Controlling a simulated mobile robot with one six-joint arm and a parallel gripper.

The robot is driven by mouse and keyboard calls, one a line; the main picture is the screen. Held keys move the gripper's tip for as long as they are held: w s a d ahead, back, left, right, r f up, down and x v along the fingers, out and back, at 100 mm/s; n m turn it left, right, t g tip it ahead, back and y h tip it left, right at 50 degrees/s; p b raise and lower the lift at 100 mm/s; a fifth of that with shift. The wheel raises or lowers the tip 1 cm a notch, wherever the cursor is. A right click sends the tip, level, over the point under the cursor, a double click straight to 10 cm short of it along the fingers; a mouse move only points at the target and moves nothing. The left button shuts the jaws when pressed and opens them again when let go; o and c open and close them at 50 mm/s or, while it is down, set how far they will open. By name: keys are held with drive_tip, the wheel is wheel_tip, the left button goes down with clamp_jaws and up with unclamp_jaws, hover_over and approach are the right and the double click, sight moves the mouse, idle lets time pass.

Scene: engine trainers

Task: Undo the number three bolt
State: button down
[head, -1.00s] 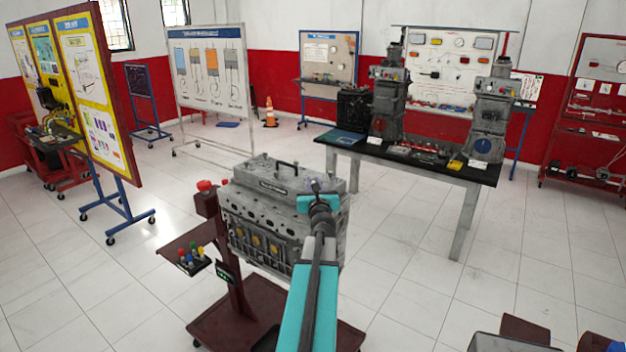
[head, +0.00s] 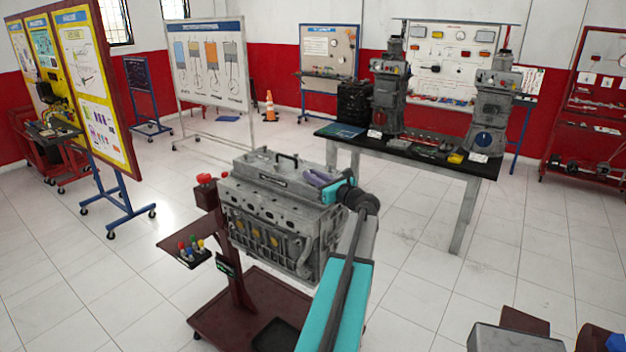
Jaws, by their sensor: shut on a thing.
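The grey engine block (head: 270,205) sits on a dark red stand, with a black handle on its top cover. Bolt heads on its top are too small for me to read any numbers. My gripper (head: 317,179) is at the right end of the engine's top, its purple-grey fingers pointing left from a teal wrist. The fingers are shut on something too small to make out. My wrist and forearm hide the engine's right edge. I cannot tell which bolt is the number three.
A small tray with coloured knobs (head: 190,250) and a red button (head: 205,179) are on the stand's left side. A black-topped table (head: 400,149) with engine parts stands behind at right. Display boards line the walls. The tiled floor between is clear.

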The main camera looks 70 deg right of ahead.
drive_tip(key=shift+w+r+n+t+y, duration=0.15)
drive_tip(key=shift+n+t+y, duration=0.35)
drive_tip(key=shift+n+y, duration=0.45)
drive_tip(key=shift+a+y, duration=0.1)
drive_tip(key=shift+y, duration=0.35)
drive_tip(key=c, duration=1.7)
unclamp_jaws()
drive_tip(key=shift+w, duration=0.1)
drive_tip(key=shift+s+f+b, duration=0.2)
drive_tip(key=shift+s+b, duration=0.05)
drive_tip(key=shift+b, duration=0.05)
drive_tip(key=shift+s+a+b, duration=0.2)
drive_tip(key=shift+s+b, duration=0.1)
drive_tip(key=shift+s, duration=0.3)
drive_tip(key=b+v, duration=0.4)
drive_tip(key=v, duration=0.8)
drive_tip(key=shift+s+a+f, duration=0.1)
drive_tip(key=shift+s, duration=0.05)
